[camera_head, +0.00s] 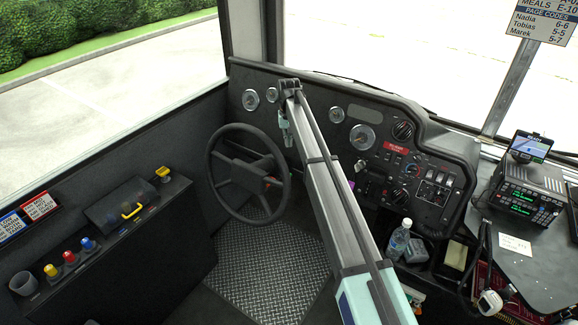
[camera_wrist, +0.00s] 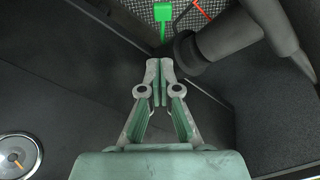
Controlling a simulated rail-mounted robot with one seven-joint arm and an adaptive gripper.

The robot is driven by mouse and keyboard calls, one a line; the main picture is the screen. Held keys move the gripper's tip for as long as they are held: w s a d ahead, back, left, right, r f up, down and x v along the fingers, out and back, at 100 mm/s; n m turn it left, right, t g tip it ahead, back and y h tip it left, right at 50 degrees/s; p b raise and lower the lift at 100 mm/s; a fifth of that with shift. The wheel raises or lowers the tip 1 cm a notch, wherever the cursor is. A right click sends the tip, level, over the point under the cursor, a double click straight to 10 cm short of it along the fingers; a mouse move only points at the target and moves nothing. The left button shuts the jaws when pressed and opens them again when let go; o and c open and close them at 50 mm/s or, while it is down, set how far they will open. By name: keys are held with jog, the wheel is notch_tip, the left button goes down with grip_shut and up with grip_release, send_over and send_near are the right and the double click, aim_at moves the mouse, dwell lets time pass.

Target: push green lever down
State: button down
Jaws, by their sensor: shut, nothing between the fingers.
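The green lever (camera_wrist: 163,14) shows at the top of the wrist view, with a flat square head on a thin green stalk running down toward my gripper. My gripper (camera_wrist: 160,62) is shut and empty, its fingertips together a little below the lower end of the stalk in the picture. Whether the tips touch the stalk I cannot tell. In the head view my gripper (camera_head: 286,138) is small, beside the dashboard and right of the steering wheel's upper rim.
The steering wheel (camera_head: 249,173) stands left of my gripper. A dark column (camera_wrist: 222,42) lies close right of the fingertips, with a red-orange stalk (camera_wrist: 203,9) beyond it. The dashboard (camera_head: 345,112) with gauges and switches is behind. A patterned metal floor (camera_head: 265,265) lies below.

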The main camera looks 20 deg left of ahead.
jog(key=shift+w+a+r+b, duration=0.25)
jog(key=shift+w+b, duration=0.05)
jog(key=shift+w, duration=0.2)
notch_tip(320, 180, down, 10)
jog(key=shift+w+r+p, duration=0.1)
jog(key=shift+r+p, duration=0.05)
jog(key=shift+p, duration=0.9)
jog(key=shift+s+d+f+p, duration=0.15)
jog(key=shift+s+f, duration=0.2)
jog(key=shift+f, duration=0.25)
jog(key=shift+s+d+f+p, duration=0.2)
jog(key=shift+s+f, duration=0.15)
jog(key=shift+f, duration=0.25)
jog(key=shift+s+d+f+p, duration=0.15)
jog(key=shift+s+f, duration=0.2)
jog(key=shift+f, duration=0.25)
